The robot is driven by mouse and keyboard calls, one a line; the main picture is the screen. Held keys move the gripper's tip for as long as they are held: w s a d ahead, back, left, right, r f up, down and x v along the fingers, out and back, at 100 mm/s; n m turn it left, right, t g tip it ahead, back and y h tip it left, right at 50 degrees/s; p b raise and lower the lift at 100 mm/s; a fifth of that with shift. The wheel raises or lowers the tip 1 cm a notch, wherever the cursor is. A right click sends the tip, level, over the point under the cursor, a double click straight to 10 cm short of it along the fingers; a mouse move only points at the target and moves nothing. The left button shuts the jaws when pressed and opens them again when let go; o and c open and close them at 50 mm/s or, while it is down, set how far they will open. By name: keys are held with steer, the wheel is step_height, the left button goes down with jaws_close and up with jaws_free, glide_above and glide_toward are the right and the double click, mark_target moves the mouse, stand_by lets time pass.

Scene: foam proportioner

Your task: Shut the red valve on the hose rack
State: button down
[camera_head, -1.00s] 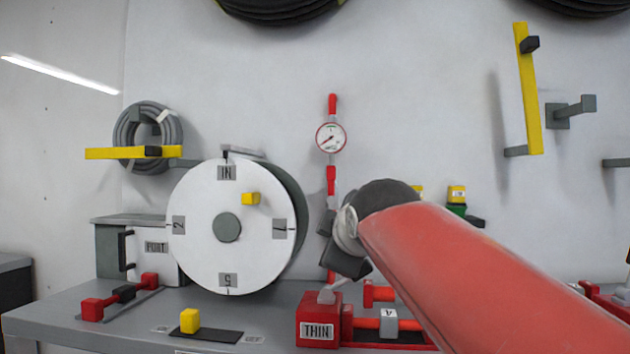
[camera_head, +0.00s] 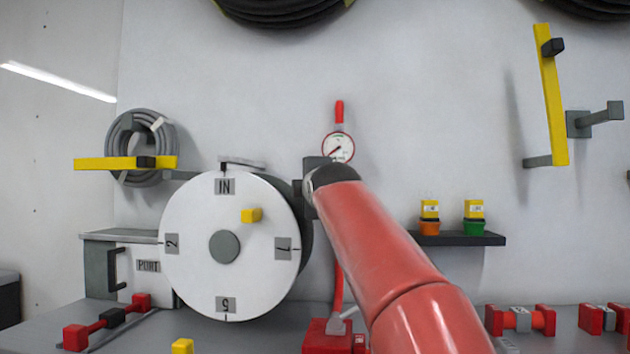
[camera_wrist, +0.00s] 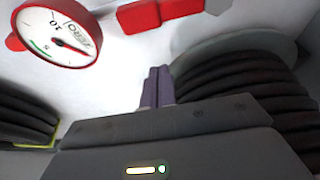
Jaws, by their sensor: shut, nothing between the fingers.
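A red-rimmed gauge (camera_head: 338,147) is on the wall line right of the white-faced hose drum (camera_head: 223,246). A red piece (camera_head: 339,112) sits above the gauge, and red pipe shows below it. In the wrist view, the gauge (camera_wrist: 58,38) is at upper left and a red bar-like piece (camera_wrist: 158,12), possibly the valve handle, is cut off by the top edge. My gripper (camera_wrist: 157,88) is shut and empty, apart from that piece in the picture. In the head view my wrist hides the part just below the gauge. I cannot tell the valve's setting.
Coiled dark hose (camera_wrist: 270,88) lies close on the right in the wrist view, with more hose at left. A yellow bar (camera_head: 125,163) is left of the drum; another (camera_head: 550,95) is far right. A shelf (camera_head: 460,239) with small cups is right of my arm.

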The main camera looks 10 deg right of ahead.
steer(key=shift+s+d+b, duration=0.2)
steer(key=shift+s+d, duration=0.05)
steer(key=shift+d, duration=0.7)
steer(key=shift+s+d+b, duration=0.2)
steer(key=shift+d, duration=0.75)
